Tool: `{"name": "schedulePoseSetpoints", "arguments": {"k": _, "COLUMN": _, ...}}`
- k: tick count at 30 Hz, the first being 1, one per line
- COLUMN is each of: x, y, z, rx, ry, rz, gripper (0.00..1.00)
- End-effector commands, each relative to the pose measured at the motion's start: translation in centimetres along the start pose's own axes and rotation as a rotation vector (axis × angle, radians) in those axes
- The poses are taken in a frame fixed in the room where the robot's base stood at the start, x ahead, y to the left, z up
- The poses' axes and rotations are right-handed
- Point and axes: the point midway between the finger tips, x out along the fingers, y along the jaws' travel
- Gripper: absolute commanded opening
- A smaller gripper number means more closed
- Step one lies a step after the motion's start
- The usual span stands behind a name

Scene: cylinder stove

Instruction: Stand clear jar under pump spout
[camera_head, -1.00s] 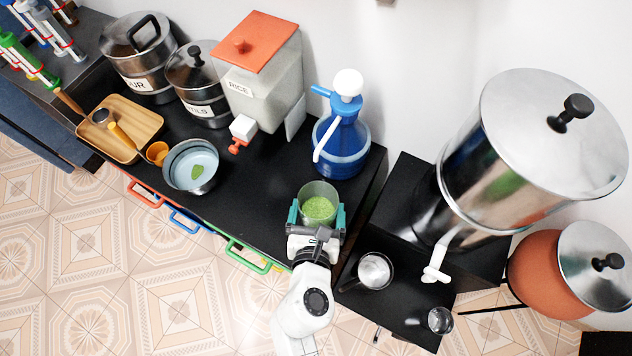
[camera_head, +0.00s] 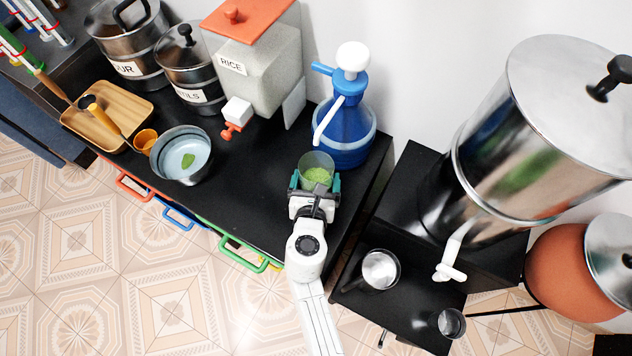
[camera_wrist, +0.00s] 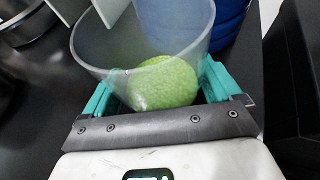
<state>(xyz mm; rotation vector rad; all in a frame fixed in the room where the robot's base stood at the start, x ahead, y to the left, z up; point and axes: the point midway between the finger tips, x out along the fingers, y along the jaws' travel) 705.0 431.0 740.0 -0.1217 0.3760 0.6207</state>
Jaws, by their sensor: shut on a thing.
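A clear jar (camera_head: 317,160) with something green in it is held upright between the teal fingers of my gripper (camera_head: 315,184). In the wrist view the jar (camera_wrist: 140,45) fills the middle, and my gripper (camera_wrist: 160,95) is shut on its sides. The blue pump bottle (camera_head: 346,128) with a white top stands just behind the jar on the black counter. Its white spout (camera_head: 328,121) slants down to the left, above and behind the jar. I cannot tell whether the jar's base touches the counter.
A rice dispenser (camera_head: 250,75) stands left of the pump. A grey bowl (camera_head: 181,155), an orange cup (camera_head: 146,140) and a wooden tray (camera_head: 108,115) are further left. At right are a large steel urn (camera_head: 530,140), a metal mug (camera_head: 380,269) and a glass (camera_head: 451,323).

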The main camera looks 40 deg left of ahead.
Motion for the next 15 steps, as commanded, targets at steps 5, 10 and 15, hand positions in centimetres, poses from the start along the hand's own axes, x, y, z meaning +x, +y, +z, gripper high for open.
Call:
{"name": "schedulePoseSetpoints", "arguments": {"k": 5, "x": 0.0, "y": 0.02, "z": 0.16, "rx": 0.0, "ry": -0.003, "rz": 0.001, "gripper": 0.49}}
{"name": "schedulePoseSetpoints", "arguments": {"k": 10, "x": 0.12, "y": 0.01, "z": -0.18, "rx": -0.001, "ry": -0.002, "rz": 0.0, "gripper": 0.49}}
{"name": "schedulePoseSetpoints", "arguments": {"k": 15, "x": 0.09, "y": 0.0, "z": -0.21, "rx": -0.001, "ry": -0.001, "rz": 0.0, "gripper": 1.0}}
